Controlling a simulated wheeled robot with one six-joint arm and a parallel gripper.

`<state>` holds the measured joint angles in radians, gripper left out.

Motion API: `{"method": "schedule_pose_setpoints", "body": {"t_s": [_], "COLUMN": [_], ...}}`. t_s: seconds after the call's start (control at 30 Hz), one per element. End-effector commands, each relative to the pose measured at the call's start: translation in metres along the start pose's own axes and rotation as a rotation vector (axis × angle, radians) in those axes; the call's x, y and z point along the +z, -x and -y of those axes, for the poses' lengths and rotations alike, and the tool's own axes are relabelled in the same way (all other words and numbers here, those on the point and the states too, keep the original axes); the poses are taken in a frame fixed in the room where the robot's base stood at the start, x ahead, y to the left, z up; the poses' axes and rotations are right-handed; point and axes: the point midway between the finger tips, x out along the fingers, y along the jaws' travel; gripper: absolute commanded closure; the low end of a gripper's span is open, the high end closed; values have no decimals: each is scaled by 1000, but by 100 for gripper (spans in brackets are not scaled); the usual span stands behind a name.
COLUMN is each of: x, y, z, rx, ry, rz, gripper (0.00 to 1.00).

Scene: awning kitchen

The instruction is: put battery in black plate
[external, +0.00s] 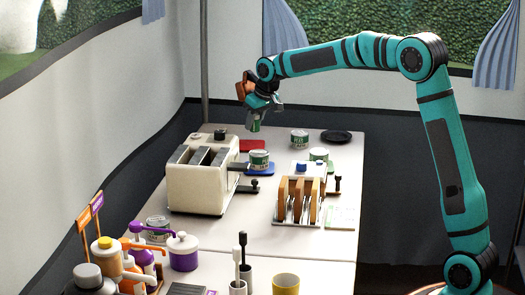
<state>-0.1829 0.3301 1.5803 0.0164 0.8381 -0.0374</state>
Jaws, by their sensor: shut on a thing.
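My gripper (262,108) points down above the back of the table. It is shut on a small green thing, which I take to be the battery (256,124); the jaws hide part of it. The battery appears to be above the red mat. The black plate (336,136) is a flat dark disc on the table at the back right, to the right of my gripper and apart from it. No object shows on the plate.
A can (299,139) stands left of the plate. Another can (259,160) stands near a blue mat (261,169). A red mat (253,145) lies behind it. A cream toaster (202,177) stands left, a toast rack (297,200) in front. Bottles and cups crowd the near end.

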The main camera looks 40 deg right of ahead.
Motion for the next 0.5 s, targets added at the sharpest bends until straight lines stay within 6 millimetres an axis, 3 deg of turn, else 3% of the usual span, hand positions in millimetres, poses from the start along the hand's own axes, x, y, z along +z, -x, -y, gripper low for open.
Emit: {"method": "schedule_pose_setpoints", "body": {"t_s": [0.33,0.5], "x": [5,10], "y": [2,8], "z": [7,-18], "rx": [1,15], "ry": [-2,-34], "rz": [0,0], "gripper": [96,96]}}
